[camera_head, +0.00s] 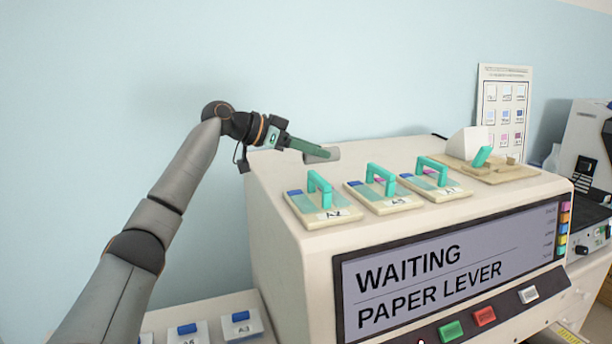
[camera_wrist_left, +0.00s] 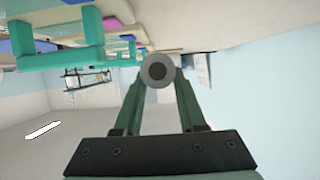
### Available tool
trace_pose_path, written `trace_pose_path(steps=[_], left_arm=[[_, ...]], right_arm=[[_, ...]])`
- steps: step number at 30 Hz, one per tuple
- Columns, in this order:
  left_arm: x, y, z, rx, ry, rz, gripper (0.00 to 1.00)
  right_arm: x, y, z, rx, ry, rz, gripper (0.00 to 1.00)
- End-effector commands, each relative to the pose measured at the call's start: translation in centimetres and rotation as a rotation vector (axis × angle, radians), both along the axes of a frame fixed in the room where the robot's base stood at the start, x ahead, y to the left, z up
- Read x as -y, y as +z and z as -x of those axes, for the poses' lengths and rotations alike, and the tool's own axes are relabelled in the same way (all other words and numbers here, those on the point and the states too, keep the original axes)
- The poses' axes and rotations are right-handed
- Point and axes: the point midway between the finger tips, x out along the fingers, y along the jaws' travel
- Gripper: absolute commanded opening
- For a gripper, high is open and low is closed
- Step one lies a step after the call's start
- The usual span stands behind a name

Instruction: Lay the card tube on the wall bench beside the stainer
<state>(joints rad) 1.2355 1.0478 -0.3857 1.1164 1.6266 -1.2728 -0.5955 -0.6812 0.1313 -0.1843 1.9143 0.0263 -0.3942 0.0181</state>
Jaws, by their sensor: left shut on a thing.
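The card tube (camera_head: 324,156) is a short grey cylinder at the back left of the stainer's top in the head view. My left gripper (camera_head: 318,150) is shut on it with green fingers. In the left wrist view the card tube (camera_wrist_left: 157,70) shows end-on, a grey ring with a dark centre, between the fingertips (camera_wrist_left: 158,86). I cannot tell whether it touches the stainer's top. The stainer (camera_head: 290,245) is a large cream machine whose screen reads "WAITING PAPER LEVER". A pale bench surface (camera_head: 215,308) shows at lower left beside it. My right gripper is not in view.
Several slide holders with teal handles (camera_head: 320,190) stand on the stainer's top. Flat blue-tabbed blocks (camera_head: 240,326) lie on the bench at lower left. A wooden board (camera_head: 510,172) with a white wedge sits at the back right. The blue wall (camera_head: 330,60) is close behind.

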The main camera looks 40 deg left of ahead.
Motion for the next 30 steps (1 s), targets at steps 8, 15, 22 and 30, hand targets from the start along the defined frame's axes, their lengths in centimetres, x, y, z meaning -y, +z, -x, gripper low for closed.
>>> trace_pose_path(steps=[8,15,22,30], left_arm=[[-1.6,-2.2,1.0,0.000,0.002,-0.001,0.00],[-1.9,-5.4,1.2,0.000,0.001,-0.002,0.00],[-1.8,-5.5,1.1,0.002,0.000,0.000,0.00],[-1.8,-5.7,1.1,0.001,0.000,0.000,0.50]], right_arm=[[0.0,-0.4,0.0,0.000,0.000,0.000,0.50],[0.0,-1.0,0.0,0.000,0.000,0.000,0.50],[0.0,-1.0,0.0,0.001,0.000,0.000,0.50],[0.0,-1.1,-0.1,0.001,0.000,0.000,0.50]])
